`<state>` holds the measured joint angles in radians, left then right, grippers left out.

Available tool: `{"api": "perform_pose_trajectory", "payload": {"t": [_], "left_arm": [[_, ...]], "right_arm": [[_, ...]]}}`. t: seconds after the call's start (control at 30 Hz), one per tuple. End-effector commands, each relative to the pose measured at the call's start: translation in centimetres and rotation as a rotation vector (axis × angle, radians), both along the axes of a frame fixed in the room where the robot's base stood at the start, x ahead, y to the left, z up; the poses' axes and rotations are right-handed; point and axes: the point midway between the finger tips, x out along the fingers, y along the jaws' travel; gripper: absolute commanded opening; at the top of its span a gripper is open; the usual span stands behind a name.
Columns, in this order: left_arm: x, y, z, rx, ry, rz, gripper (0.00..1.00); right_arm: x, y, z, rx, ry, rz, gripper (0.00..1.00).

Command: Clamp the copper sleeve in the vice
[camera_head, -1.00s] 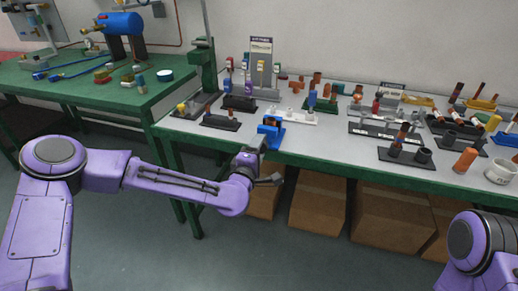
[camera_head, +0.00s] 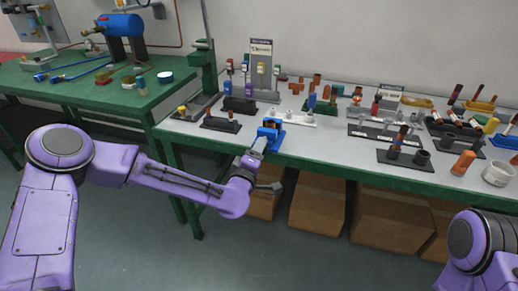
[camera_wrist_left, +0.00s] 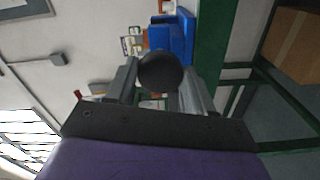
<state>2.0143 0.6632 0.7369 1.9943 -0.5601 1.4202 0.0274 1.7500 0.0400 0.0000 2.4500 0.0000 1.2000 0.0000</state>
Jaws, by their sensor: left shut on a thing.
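The blue vice (camera_head: 273,128) stands at the front edge of the long workbench, left of its middle. It also shows in the left wrist view (camera_wrist_left: 180,38), straight ahead of my fingers. My left gripper (camera_head: 260,143) reaches the vice from the front. It is shut on a dark round knob (camera_wrist_left: 161,72) on the near side of the vice. A small copper-brown piece (camera_wrist_left: 163,19) shows by the vice's blue body; I cannot tell whether it is the copper sleeve or how it is seated. My right gripper is out of view.
The workbench (camera_head: 330,165) carries several dark stands, copper fittings, an orange cylinder (camera_head: 463,163) and a white cup (camera_head: 497,173). A green table (camera_head: 95,105) with a blue tank (camera_head: 120,24) stands at the left. Cardboard boxes (camera_head: 317,202) sit under the bench.

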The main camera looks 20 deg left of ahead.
Motion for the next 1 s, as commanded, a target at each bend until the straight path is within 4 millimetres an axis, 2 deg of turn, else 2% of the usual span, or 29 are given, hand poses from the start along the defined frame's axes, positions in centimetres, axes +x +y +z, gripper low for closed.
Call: {"api": "perform_pose_trajectory", "payload": {"t": [0.37, 0.7, 1.0], "left_arm": [[0.0, 0.0, 0.0, 0.001, -0.001, 0.001, 0.22], [0.0, -0.1, 0.1, 0.226, -0.008, -0.001, 0.22], [0.0, 0.0, 0.0, 0.244, -0.009, 0.0, 0.22]], "right_arm": [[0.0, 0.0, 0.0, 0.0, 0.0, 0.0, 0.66], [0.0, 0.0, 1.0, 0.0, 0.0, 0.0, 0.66], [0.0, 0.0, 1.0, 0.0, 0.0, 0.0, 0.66]]}}
